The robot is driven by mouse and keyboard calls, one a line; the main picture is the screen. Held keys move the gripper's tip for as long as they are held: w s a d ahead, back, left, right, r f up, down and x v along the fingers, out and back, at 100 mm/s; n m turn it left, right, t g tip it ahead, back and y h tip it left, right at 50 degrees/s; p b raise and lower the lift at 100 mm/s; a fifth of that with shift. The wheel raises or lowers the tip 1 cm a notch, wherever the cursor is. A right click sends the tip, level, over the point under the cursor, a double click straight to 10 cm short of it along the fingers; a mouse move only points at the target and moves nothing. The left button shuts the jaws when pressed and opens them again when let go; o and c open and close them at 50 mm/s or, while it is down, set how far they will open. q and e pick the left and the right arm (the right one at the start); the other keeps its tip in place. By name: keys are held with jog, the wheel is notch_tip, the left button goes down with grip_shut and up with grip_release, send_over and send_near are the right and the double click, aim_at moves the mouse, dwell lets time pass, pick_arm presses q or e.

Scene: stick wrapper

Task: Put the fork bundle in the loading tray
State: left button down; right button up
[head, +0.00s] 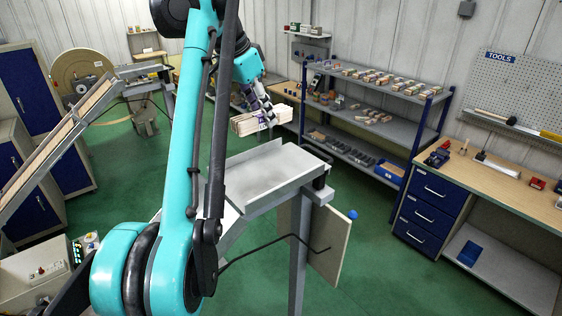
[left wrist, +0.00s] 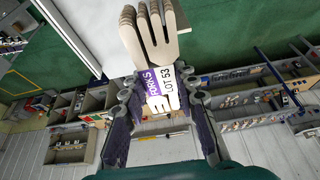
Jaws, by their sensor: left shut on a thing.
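The fork bundle (head: 243,124) is a stack of pale wooden forks held above and behind the loading tray in the head view. In the left wrist view the bundle (left wrist: 152,42) shows its tines and a purple and white label reading FORKS LOT 53. My left gripper (head: 262,108) is shut on the bundle; in the left wrist view its fingers (left wrist: 160,95) press on both sides. The loading tray (head: 268,172) is a grey metal trough on a post, empty where it shows. Part of it is hidden behind my left arm. My right gripper is not in view.
A blue shelf rack (head: 372,118) with small boxes stands behind and right of the tray. A workbench (head: 490,180) with blue drawers is at the right. A sloping conveyor (head: 60,135) is at the left. Green floor lies open between the tray and the rack.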

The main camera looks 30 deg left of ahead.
aim_at(287, 164)
pick_arm(q)
jog(key=d+f, duration=0.4)
jog(key=shift+s+d+f, duration=0.25)
jog(key=shift+s+d, duration=0.05)
jog(key=shift+d, duration=0.2)
jog(key=shift+s+d+f, duration=0.2)
jog(key=shift+s+d, duration=0.05)
jog(key=shift+d, duration=0.2)
notch_tip(287, 164, down, 3)
jog(key=shift+w+a+f+p, duration=0.1)
jog(key=shift+f+p, duration=0.1)
jog(key=shift+p, duration=0.3)
jog(key=shift+w+a+f, duration=0.1)
jog(key=shift+a+f, duration=0.05)
jog(key=shift+f, duration=0.1)
jog(key=shift+d, duration=0.2)
jog(key=shift+s, duration=0.2)
jog(key=c, duration=1.3)
grip_release()
jog(key=shift+f, duration=0.1)
jog(key=shift+c, duration=0.2)
jog(key=shift+o, duration=0.9)
jog(key=shift+w+a, duration=0.1)
jog(key=shift+w, duration=0.05)
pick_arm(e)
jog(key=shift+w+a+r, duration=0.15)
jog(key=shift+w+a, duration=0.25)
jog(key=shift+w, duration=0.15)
